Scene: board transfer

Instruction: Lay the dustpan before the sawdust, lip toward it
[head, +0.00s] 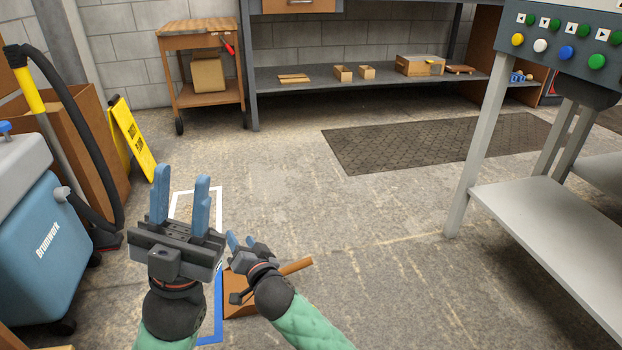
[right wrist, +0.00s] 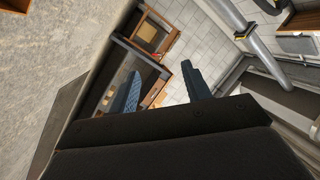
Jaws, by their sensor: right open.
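A brown, flat-looking piece with a rod-like handle (head: 297,267) lies low in the head view, partly hidden behind my right gripper (head: 240,238). It may be the dustpan; its lip cannot be made out. My right gripper is open, above and beside this piece. In the right wrist view its two fingers (right wrist: 161,70) are apart with nothing between them. My left gripper (head: 182,175) is open and empty, raised over a taped outline on the floor. I cannot pick out a sawdust pile; pale flecks are scattered over the concrete.
The outline (head: 196,190) is white at the far end and blue nearer. A blue vacuum (head: 50,235) and yellow floor sign (head: 133,138) stand left. A grey-legged bench (head: 560,220) stands right. A dark mat (head: 420,145) lies farther back. The middle floor is clear.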

